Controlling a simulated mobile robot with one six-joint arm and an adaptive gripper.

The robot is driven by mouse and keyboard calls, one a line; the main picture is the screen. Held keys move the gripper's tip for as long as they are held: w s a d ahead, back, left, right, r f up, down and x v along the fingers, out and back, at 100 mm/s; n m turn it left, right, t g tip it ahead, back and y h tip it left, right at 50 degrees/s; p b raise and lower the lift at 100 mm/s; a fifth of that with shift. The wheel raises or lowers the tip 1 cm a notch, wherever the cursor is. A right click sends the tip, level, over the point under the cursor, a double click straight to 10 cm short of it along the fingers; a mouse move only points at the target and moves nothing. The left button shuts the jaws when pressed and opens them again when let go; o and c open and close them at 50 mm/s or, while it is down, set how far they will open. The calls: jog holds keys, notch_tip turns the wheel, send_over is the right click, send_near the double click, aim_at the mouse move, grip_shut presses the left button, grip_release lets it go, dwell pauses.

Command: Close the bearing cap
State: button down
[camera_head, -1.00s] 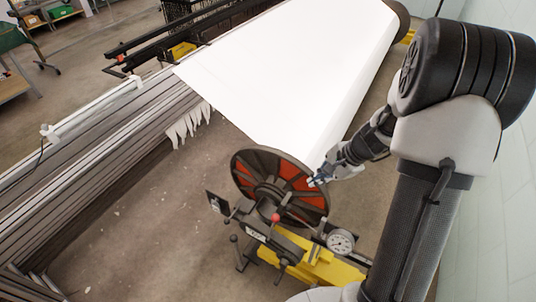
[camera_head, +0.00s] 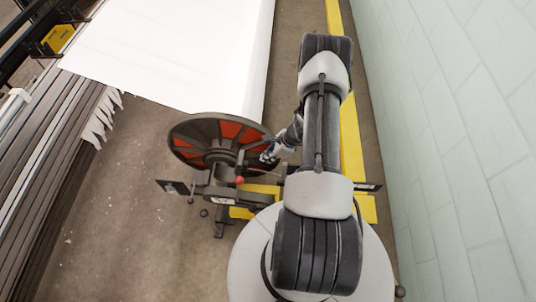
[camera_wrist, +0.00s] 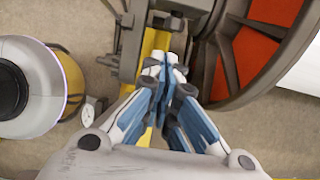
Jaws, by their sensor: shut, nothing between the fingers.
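The beam's end disc (camera_head: 185,138), dark with red panels, stands upright in the head view. In front of its hub is the dark bearing stand (camera_head: 222,193), with a red-knobbed handle (camera_head: 240,180). I cannot clearly make out the bearing cap or whether it is open. My gripper (camera_head: 266,156) is at the disc's right edge, right of and beyond the red knob. In the wrist view my gripper (camera_wrist: 165,68) is shut and empty. Its tips are over or beside a grey metal part of the stand (camera_wrist: 133,45); contact cannot be told. The disc (camera_wrist: 262,45) is close on the right.
The white warp sheet (camera_head: 180,50) extends behind the disc. A yellow base rail (camera_head: 350,135) runs along the floor near the pale wall (camera_head: 450,130). A dark slatted frame (camera_head: 50,165) is on the left. Floor between it and the stand is clear.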

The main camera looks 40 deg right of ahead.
jog(key=w+a+f+b, duration=0.1)
jog(key=w+a+f, duration=0.2)
jog(key=w+a, duration=0.1)
jog(key=shift+w+a+f+b, duration=0.2)
jog(key=shift+w+f+b, duration=0.15)
jog(key=shift+w, duration=0.15)
